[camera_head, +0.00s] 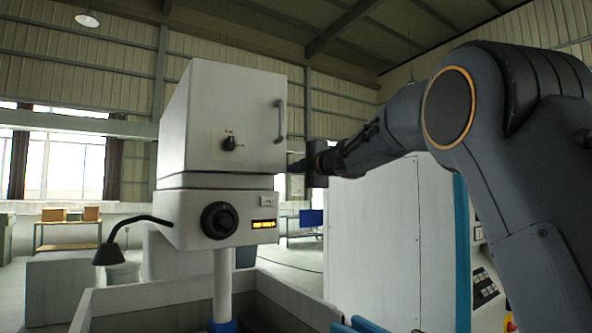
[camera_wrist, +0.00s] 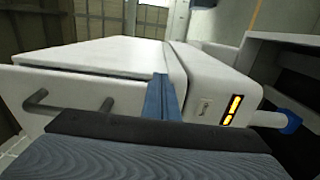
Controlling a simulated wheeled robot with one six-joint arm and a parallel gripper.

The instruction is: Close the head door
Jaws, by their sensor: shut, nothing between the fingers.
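The head door (camera_head: 235,115) is the white front panel of the upper machine head, with a grey bar handle (camera_head: 281,121) near its right edge and a black knob low on it. In the head view no wide gap shows around it; whether it is slightly ajar I cannot tell. My gripper (camera_head: 294,168) is shut and empty, close to the lower right edge of the door, below the handle. Contact is unclear. The wrist view shows the door (camera_wrist: 85,88) and handle (camera_wrist: 68,104) tilted, close beyond the dark gripper parts that fill the bottom.
Below the door is the lower head unit (camera_head: 180,222) with a black dial and lit display. A black lamp (camera_head: 108,253) juts out at left. A white cabinet (camera_head: 375,235) stands behind my arm at right. The tank wall (camera_head: 130,298) lies below the head.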

